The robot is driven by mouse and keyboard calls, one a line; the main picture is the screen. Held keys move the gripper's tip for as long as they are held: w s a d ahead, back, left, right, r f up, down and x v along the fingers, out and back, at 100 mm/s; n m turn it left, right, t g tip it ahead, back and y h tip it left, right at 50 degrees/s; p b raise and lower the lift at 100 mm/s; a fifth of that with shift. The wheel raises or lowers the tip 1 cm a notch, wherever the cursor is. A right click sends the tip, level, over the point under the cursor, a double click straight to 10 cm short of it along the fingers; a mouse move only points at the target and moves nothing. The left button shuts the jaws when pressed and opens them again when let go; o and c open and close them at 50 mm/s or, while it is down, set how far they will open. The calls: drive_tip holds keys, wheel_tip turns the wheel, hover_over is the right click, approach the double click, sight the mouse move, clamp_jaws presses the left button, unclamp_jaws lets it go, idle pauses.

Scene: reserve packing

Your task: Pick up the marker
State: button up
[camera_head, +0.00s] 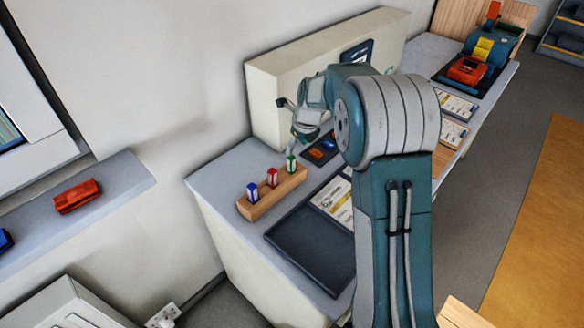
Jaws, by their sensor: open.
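A wooden block (265,203) near the left end of the counter holds three upright items that look like markers. One is blue and white (252,192), one red and white (272,177), one green and white (291,164). I cannot tell which of them is the task's marker. My gripper (293,128) is open, above and just behind the green one, near the panel. Its fingers are small and partly turned away, so the gap to the green marker is unclear.
A dark tray (305,250) lies in front of the block, with printed cards (337,203) beside it. A raised pale panel (266,100) runs behind the counter. A red item (78,196) lies on the left shelf (115,187).

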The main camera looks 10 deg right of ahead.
sight(291, 157)
drive_tip(key=shift+w+a+f, duration=0.15)
drive_tip(key=shift+f, duration=0.5)
drive_tip(key=shift+a+f, duration=0.3)
drive_tip(key=shift+f, duration=0.1)
drive_tip(key=x, duration=0.5)
drive_tip(key=shift+a, duration=0.15)
drive_tip(key=shift+s, duration=0.2)
clamp_jaws()
